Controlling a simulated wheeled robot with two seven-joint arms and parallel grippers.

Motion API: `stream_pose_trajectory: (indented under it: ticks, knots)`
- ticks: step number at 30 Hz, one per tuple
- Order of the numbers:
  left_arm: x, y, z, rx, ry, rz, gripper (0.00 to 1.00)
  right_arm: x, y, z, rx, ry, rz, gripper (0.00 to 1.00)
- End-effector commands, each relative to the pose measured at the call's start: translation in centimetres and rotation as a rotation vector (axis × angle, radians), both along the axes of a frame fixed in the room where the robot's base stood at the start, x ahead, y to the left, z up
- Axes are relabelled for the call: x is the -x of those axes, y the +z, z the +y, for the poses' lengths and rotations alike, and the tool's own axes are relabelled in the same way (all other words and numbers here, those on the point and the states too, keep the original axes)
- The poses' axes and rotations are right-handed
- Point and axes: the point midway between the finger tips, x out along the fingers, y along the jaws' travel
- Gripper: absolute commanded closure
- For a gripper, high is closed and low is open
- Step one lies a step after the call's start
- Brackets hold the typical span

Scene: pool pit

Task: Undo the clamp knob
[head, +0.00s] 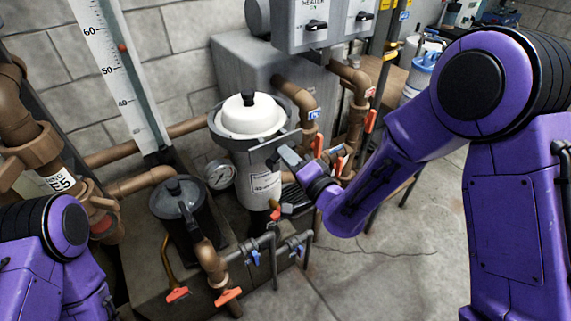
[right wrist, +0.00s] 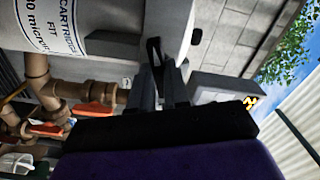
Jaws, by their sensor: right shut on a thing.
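The filter canister (head: 258,172) is a pale grey upright cylinder with a white domed lid (head: 250,117) and a black cap on top. A grey clamp band (head: 222,132) runs around it under the lid. My right gripper (head: 281,158) is at the canister's right side, just below the band, shut on the clamp knob. In the right wrist view, my fingers (right wrist: 166,82) close around a small dark part, the clamp knob (right wrist: 154,50), beside the canister wall (right wrist: 120,40). The fingers hide most of the knob. Only my left arm shows at lower left; its gripper is out of view.
A pressure gauge (head: 219,174) sits left of the canister, and a dark pump pot (head: 180,200) stands in front left. Brown pipes with orange-handled valves (head: 228,296) surround them. A grey heater box (head: 320,25) hangs above. Concrete floor (head: 385,255) is clear at right.

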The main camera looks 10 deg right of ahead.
Motion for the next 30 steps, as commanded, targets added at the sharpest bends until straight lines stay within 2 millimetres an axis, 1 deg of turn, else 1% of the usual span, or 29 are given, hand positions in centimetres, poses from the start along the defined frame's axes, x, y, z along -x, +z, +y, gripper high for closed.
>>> stream_pose_trajectory:
  ticks: [1, 3, 6, 7, 9, 14, 18, 21, 22, 23, 24, 25, 30]
  knots:
    - [0.0, -1.3, 0.0, 0.0, 0.0, 0.0, 0.57, -0.1, -0.5, 0.1, 0.135, 0.001, -0.055, 1.0]
    - [0.0, -2.1, 0.0, 0.0, 0.0, 0.0, 0.57, -0.1, -0.5, 0.0, 0.331, 0.0, -0.126, 1.0]
    - [0.0, -2.6, 0.0, 0.0, 0.0, 0.0, 0.57, -0.1, -0.2, 0.0, 0.515, -0.001, -0.192, 1.0]
    - [0.0, -2.6, 0.0, 0.0, 0.0, 0.0, 0.57, -0.1, -0.1, 0.0, 0.544, -0.003, -0.202, 1.0]
    - [0.0, -2.5, 0.0, 0.0, 0.0, 0.0, 0.57, -0.1, 0.1, 0.0, 0.568, -0.003, -0.21, 1.0]
    - [0.0, -2.3, 0.0, 0.0, 0.0, 0.0, 0.57, -0.1, 0.2, 0.0, 0.563, -0.003, -0.208, 1.0]
    - [0.0, -1.8, 0.0, 0.0, 0.0, 0.0, 0.57, -0.1, 0.3, 0.0, 0.479, -0.002, -0.177, 1.0]
    - [0.0, -2.0, 0.0, 0.0, 0.0, 0.0, 0.57, -0.1, 0.1, 0.0, 0.483, -0.001, -0.179, 1.0]
    - [0.0, -2.0, 0.0, 0.0, 0.0, 0.0, 0.57, -0.1, 0.1, 0.0, 0.483, -0.002, -0.18, 0.78]
    - [0.0, -2.0, 0.0, 0.0, 0.0, 0.0, 0.57, -0.1, 0.1, 0.0, 0.483, -0.002, -0.18, 0.68]
    - [0.0, -2.0, 0.0, 0.0, 0.0, 0.0, 0.57, -0.1, 0.1, 0.0, 0.483, -0.002, -0.179, 0.55]
    - [0.0, -2.0, 0.0, 0.0, 0.0, 0.0, 0.57, -0.1, 0.1, 0.0, 0.483, -0.001, -0.178, 0.53]
    - [0.0, -2.0, 0.0, 0.0, 0.0, 0.0, 0.57, -0.1, 0.1, 0.0, 0.483, -0.001, -0.177, 0.53]
